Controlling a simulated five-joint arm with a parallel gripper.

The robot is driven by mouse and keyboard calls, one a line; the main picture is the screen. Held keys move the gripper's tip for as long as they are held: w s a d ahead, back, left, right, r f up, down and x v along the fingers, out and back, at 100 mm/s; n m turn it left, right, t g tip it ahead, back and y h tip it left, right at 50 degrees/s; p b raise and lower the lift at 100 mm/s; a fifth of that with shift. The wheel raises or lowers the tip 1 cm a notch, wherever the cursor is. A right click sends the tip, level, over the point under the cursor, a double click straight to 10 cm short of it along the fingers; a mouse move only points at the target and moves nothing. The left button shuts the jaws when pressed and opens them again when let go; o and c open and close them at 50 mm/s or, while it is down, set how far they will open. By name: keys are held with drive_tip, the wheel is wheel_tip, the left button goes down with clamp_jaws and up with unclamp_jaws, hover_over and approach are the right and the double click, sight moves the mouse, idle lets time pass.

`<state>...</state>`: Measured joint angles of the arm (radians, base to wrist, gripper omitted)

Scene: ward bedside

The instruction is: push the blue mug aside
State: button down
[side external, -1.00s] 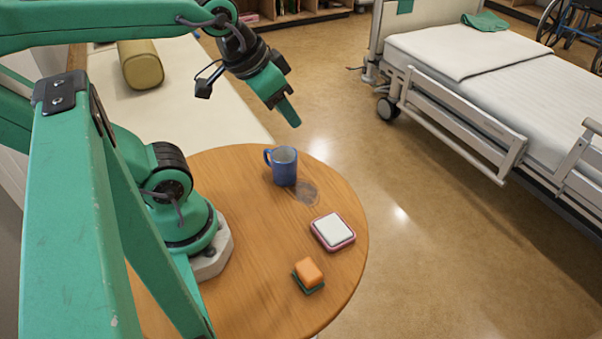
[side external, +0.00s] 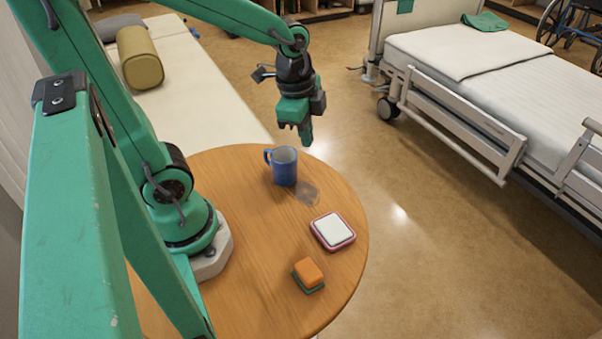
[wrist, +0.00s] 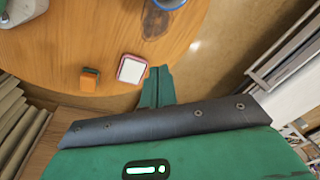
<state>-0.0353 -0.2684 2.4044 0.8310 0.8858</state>
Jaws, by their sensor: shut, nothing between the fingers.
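The blue mug (side external: 284,167) stands upright on the round wooden table near its far edge, its handle to the left. In the wrist view only part of the mug (wrist: 168,3) shows, cut off by the top edge. My gripper (side external: 306,138) hangs in the air, above and slightly right of the mug in the side view, apart from it. Its fingers point down. In the wrist view the fingers (wrist: 157,82) are together with nothing held between them.
A dark round mark (side external: 306,194) is on the table beside the mug. A white-topped pad with a reddish rim (side external: 333,231) and an orange block on a green base (side external: 308,275) lie nearer. The left of the tabletop (side external: 235,180) is clear. A bed (side external: 500,80) stands beyond.

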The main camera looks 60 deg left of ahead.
sight(275, 157)
wheel_tip(275, 157, down, 6)
drive_tip(key=w+m+g, duration=0.1)
drive_tip(key=m+g, duration=0.1)
drive_tip(key=m, duration=0.3)
drive_tip(key=shift+w+a, duration=0.3)
drive_tip(key=shift+f, duration=0.1)
wheel_tip(275, 157, down, 10)
drive_tip(key=shift+r, duration=0.1)
drive_tip(key=shift+s+a, duration=0.25)
drive_tip(key=shift+a, duration=0.6)
drive_tip(key=shift+s+a, duration=0.25)
drive_tip(key=shift+a, duration=0.85)
drive_tip(key=shift+s+a, duration=0.35)
drive_tip(key=shift+a, duration=1.15)
drive_tip(key=shift+s+a, duration=0.4)
drive_tip(key=shift+a, duration=1.15)
drive_tip(key=shift+s+a, duration=0.35)
drive_tip(key=shift+a, duration=1.15)
drive_tip(key=shift+d, duration=0.15)
